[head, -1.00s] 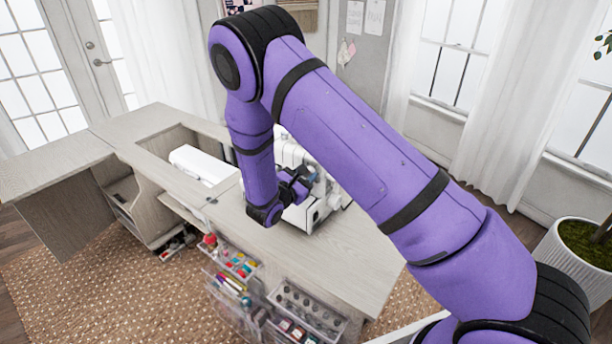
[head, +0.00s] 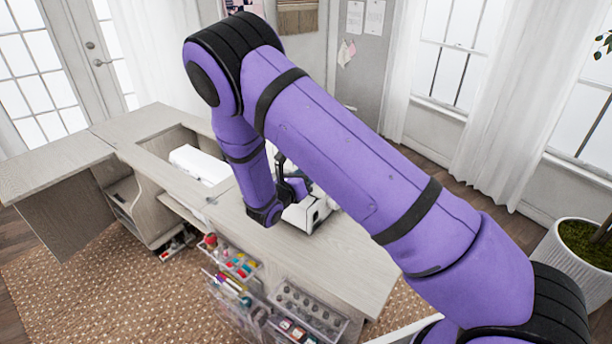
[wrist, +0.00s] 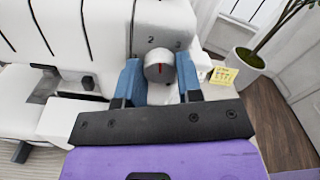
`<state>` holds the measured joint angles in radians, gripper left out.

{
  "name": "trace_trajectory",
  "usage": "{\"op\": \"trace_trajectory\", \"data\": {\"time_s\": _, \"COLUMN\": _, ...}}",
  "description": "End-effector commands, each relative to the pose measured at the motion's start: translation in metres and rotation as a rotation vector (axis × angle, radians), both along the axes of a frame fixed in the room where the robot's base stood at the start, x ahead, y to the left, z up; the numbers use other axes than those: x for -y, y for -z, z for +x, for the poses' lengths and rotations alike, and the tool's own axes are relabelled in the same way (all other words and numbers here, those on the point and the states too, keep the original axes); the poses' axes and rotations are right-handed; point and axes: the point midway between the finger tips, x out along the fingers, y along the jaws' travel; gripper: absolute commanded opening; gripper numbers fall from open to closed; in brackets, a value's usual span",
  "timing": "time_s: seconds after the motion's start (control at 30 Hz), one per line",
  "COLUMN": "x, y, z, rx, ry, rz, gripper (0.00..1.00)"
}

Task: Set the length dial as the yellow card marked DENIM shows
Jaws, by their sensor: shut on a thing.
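My gripper (wrist: 160,72) is shut on the dial, one blue finger on each side. A yellow card (wrist: 223,76) is right of the dial; its writing is too small to read. In the head view my arm hides most of the machine (head: 302,216).
The machine stands on a wooden sewing cabinet (head: 345,250). Open clear drawers (head: 310,310) with sewing supplies stick out at its front. A potted plant (head: 580,245) stands at the right.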

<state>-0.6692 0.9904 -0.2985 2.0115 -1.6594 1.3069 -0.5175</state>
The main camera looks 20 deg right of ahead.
Motion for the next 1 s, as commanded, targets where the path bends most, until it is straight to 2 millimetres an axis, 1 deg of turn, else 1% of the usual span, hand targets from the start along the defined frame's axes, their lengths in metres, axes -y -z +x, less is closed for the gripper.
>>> {"op": "trace_trajectory", "data": {"time_s": 0.2, "x": -0.0011, "y": 0.0008, "z": -0.0002, "rx": -0.133, "ry": -0.001, "rz": -0.095, "gripper": 0.10}}
{"op": "trace_trajectory", "data": {"time_s": 0.4, "x": -0.0011, "y": 0.0010, "z": -0.0002, "rx": -0.215, "ry": -0.001, "rz": -0.154, "gripper": 0.10}}
{"op": "trace_trajectory", "data": {"time_s": 0.6, "x": -0.0012, "y": 0.0011, "z": -0.0002, "rx": -0.260, "ry": -0.001, "rz": -0.187, "gripper": 0.10}}
{"op": "trace_trajectory", "data": {"time_s": 1.0, "x": -0.0012, "y": 0.0013, "z": -0.0003, "rx": -0.274, "ry": -0.001, "rz": -0.197, "gripper": 0.10}}
